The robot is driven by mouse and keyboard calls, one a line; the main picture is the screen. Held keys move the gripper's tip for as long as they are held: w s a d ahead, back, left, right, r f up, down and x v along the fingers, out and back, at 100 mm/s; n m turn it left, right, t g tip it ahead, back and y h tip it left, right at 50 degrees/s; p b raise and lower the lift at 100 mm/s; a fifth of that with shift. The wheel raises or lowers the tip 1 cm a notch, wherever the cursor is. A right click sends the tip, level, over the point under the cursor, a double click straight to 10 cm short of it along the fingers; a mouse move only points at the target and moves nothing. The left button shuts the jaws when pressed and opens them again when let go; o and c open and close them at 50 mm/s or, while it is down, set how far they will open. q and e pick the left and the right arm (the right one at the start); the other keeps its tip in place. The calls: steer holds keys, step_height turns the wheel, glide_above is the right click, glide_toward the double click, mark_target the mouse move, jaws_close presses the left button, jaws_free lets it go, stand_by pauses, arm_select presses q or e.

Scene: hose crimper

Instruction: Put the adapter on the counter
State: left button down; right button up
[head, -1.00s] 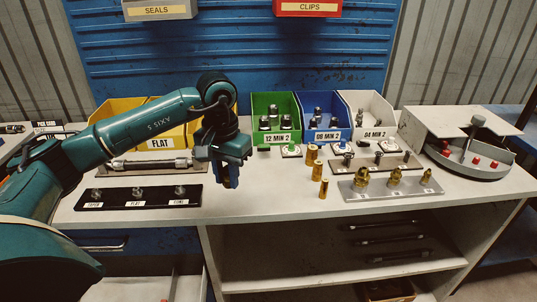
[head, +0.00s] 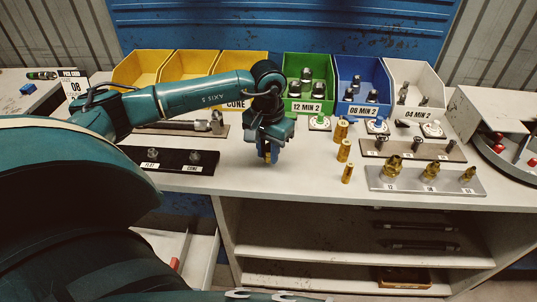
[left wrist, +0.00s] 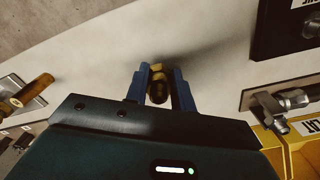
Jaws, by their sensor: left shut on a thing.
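My left gripper (head: 268,156) is shut on a small brass adapter (left wrist: 157,85), which shows between the blue fingers in the left wrist view. The gripper points down over the white counter (head: 225,178), between the black rack and the standing brass pieces. In the head view the fingers hide most of the adapter. I cannot tell whether its lower end touches the counter. My right gripper is not in view.
Several brass pieces (head: 343,150) stand right of the gripper. The black rack (head: 170,160) is at left. Yellow, green (head: 308,88), blue and white bins line the back. Bare counter surrounds the gripper.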

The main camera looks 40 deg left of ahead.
arm_select(q)
steer(key=shift+f, duration=1.1)
steer(key=shift+f, duration=0.25)
steer(key=c, duration=1.2)
jaws_free()
steer(key=shift+r, duration=0.1)
